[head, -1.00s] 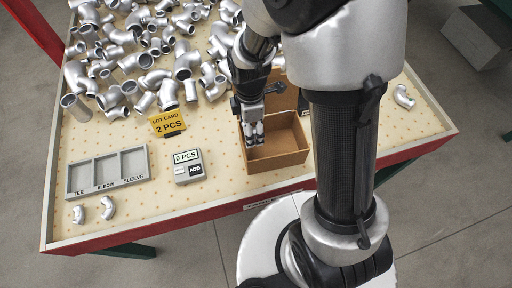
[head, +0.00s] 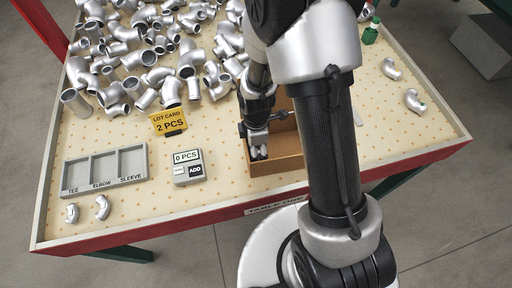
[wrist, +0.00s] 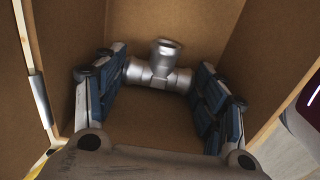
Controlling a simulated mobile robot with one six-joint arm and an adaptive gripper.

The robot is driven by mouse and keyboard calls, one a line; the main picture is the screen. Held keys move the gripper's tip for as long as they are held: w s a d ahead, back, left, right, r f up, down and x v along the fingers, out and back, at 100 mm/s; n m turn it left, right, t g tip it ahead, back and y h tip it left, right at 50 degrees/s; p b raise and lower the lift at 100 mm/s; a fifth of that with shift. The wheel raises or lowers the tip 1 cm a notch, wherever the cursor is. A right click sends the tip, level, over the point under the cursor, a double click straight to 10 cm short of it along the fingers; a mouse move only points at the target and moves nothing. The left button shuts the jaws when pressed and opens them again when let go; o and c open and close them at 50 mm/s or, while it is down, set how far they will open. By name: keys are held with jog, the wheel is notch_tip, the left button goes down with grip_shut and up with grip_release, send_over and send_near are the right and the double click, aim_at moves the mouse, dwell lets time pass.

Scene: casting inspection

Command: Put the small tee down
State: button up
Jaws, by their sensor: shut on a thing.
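The small tee (wrist: 160,66) is a silver pipe piece with three short openings. In the wrist view it sits between the blue pads of my gripper (wrist: 161,76), which is shut on it by its two ends, with its branch pointing away. My gripper (head: 258,143) reaches down inside the open brown box (head: 279,166) in the head view, near its left side. Box walls (wrist: 205,22) surround the tee in the wrist view. Whether the tee touches the box floor I cannot tell. In the head view I cannot make out the tee at the fingers.
A grey three-slot tray (head: 132,178) marked TEE, ELBOW, SLEEVE lies left, with two small fittings (head: 102,207) before it. A counter (head: 188,167) reads 0 PCS; a yellow lot card (head: 168,122) reads 2 PCS. Several fittings crowd the back left. A green bottle (head: 371,33) stands back right.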

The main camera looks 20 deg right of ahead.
jog(key=shift+f, duration=0.25)
jog(key=o, duration=1)
jog(key=shift+r, duration=0.1)
jog(key=s+d+r+m+t+p, duration=0.15)
jog(key=r+m, duration=0.25)
jog(key=r, duration=0.9)
jog(key=s+r+m+t+p, duration=0.1)
jog(key=s+r+m+p, duration=0.25)
jog(key=r, duration=1.05)
jog(key=shift+s+d+r+m+t+b, duration=0.1)
jog(key=shift+s+d+r+m+t, duration=0.25)
jog(key=shift+s+r+m, duration=1.2)
jog(key=shift+s+d+r+m+t+b, duration=0.15)
jog(key=shift+s+d+r+m+t, duration=0.2)
jog(key=shift+s+r+m, duration=1.15)
jog(key=shift+s+d+r+m+t+b, duration=0.1)
jog(key=shift+s+d+r+m+t, duration=0.2)
jog(key=shift+s+r+m, duration=1.25)
